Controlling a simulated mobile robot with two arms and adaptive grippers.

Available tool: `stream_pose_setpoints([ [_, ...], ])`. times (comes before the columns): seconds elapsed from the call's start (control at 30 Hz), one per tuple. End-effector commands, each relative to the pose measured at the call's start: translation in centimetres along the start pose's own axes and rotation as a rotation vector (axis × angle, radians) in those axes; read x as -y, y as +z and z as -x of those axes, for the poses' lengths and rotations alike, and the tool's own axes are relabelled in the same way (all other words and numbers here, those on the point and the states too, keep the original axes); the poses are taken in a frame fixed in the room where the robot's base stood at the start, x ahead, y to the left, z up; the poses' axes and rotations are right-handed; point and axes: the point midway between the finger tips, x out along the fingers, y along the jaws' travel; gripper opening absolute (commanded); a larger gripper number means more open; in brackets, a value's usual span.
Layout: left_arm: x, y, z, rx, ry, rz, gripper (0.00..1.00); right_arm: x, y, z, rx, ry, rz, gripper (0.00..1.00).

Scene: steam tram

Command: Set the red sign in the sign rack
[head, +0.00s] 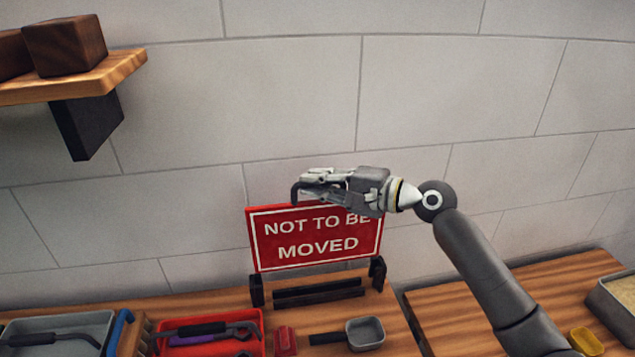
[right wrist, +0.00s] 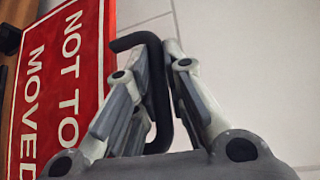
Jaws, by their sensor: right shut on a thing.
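The red sign (head: 315,237), lettered "NOT TO BE MOVED", hangs upright from my right gripper (head: 312,187). The gripper is shut on the sign's black handle (right wrist: 152,92), which passes between the fingers in the right wrist view. The sign's face (right wrist: 55,85) fills the left of that view. The black sign rack (head: 319,291) stands on the wooden bench below, with a post at each end. The sign's lower edge is just above the rack's long bars in the picture. I cannot tell whether it touches the rack. My left gripper is out of view.
A red tray (head: 258,320) with tools and a grey tray (head: 105,322) lie at the left. A small red block (head: 285,341) and a grey scoop (head: 366,333) lie before the rack. A wooden shelf (head: 125,68) juts out at upper left. A stone wall stands behind.

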Motion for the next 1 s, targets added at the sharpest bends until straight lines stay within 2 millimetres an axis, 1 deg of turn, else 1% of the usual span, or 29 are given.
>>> stream_pose_setpoints([
  [0.03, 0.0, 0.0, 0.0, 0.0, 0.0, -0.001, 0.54, 0.3, 0.0, 0.0, 0.0, -0.005, 0.002, 0.0],
  [0.57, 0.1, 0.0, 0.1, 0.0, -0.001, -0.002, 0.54, -0.2, 0.0, 0.1, 0.0, -0.005, 0.002, 0.0],
  [1.0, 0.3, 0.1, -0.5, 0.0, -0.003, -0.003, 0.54, -1.5, -0.2, -0.1, 0.0, -0.005, 0.001, 0.0],
])
